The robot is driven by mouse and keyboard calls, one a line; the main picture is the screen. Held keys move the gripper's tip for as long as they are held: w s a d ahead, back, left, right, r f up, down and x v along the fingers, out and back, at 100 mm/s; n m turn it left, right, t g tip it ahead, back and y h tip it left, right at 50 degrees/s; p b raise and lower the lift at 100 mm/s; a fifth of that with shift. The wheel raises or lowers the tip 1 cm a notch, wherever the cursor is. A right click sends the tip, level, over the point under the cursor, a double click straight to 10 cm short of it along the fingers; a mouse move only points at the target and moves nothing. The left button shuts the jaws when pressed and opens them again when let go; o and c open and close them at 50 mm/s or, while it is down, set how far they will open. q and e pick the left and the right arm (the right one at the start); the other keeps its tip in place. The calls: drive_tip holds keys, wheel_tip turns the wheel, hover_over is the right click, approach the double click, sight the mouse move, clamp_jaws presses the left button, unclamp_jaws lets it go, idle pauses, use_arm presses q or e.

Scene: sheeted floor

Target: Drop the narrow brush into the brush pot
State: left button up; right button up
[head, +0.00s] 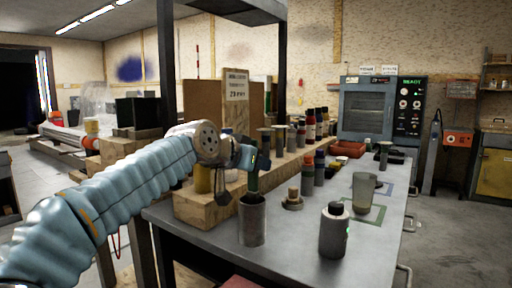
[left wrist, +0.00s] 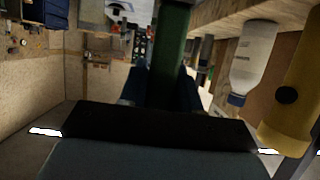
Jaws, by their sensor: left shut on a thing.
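My left gripper (head: 250,158) is shut on the narrow brush (head: 253,183), which has a green handle and hangs roughly upright. In the left wrist view the green handle (left wrist: 172,45) stands between the two dark fingers. The brush pot (head: 252,225), a grey cylinder, stands on the bench directly below the gripper. The brush's lower end meets the pot's mouth in the head view; I cannot tell how far it is inside. My right gripper is not in view.
A grey bottle with a black cap (head: 334,236) stands right of the pot. A translucent cup (head: 364,192) stands farther back on a green-edged mat. A wooden rack (head: 205,208) with several bottles runs behind the pot. The front of the metal bench (head: 290,250) is clear between pot and bottle.

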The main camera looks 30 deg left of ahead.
sight(251, 177)
use_arm(q)
drive_tip(key=shift+f+b, duration=1.35)
drive_tip(key=shift+f, duration=0.3)
drive_tip(key=o, duration=1.1)
drive_tip(key=shift+s+f+b, duration=0.1)
drive_tip(key=shift+s+b, duration=0.2)
drive_tip(key=shift+b, duration=0.05)
drive_tip(key=s+b, duration=0.1)
drive_tip(key=s, duration=0.2)
drive_tip(key=s+b, duration=0.3)
drive_tip(key=s, duration=0.2)
drive_tip(key=shift+s+a, duration=0.3)
